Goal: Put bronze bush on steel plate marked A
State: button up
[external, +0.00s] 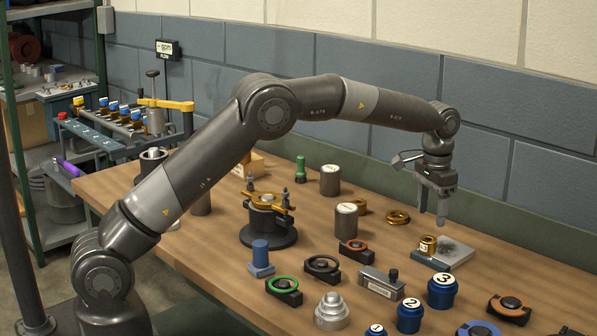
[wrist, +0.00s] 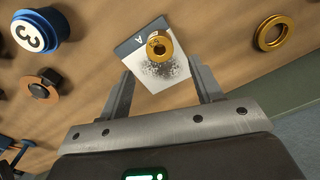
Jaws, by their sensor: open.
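The bronze bush (external: 428,245), a short flanged ring with a hole, rests on the steel plate (external: 459,256), near the plate's dark strip. In the wrist view the bush (wrist: 159,44) lies over the boundary between the dark strip with the letter A and the bright part of the plate (wrist: 172,79). A dark speckled patch marks the plate beside the bush. My gripper (external: 441,222) is above the plate, pointing down, open and empty. In the wrist view its two fingers (wrist: 163,85) stand apart, with the bush beyond and between their tips, not gripped.
A gold ring (external: 397,217) lies left of and behind the plate. Blue numbered pots (external: 442,290) stand in front. Grey cylinders (external: 346,221), a clamp fixture (external: 268,222) and several ringed black blocks (external: 284,290) fill the left. The wall (external: 500,170) runs behind the table.

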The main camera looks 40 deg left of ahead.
jog(key=s+a+r+n+t, duration=0.1)
jog(key=s+a+r, duration=0.2)
jog(key=a+r, duration=0.3)
jog(key=s+a+r, duration=0.3)
jog(key=s+r, duration=0.1)
jog(key=r, duration=0.4)
jog(key=s+a+r+n+t, duration=0.2)
jog(key=s+a+r, duration=0.4)
jog(key=s+a, duration=0.45)
jog(key=s+a+f+t, duration=0.1)
jog(key=s+a+f, duration=0.1)
jog(key=s, duration=0.6)
jog(key=s+a+f+n, duration=0.1)
jog(key=s+a+f, duration=0.1)
jog(key=s, duration=0.7)
jog(key=s+a+f+t, duration=0.1)
jog(key=s+a+f, duration=0.2)
jog(key=s, duration=0.5)
jog(key=shift+s+a+n+t, duration=0.2)
jog(key=shift+a+n+t, duration=0.05)
jog(key=shift+n+t, duration=0.05)
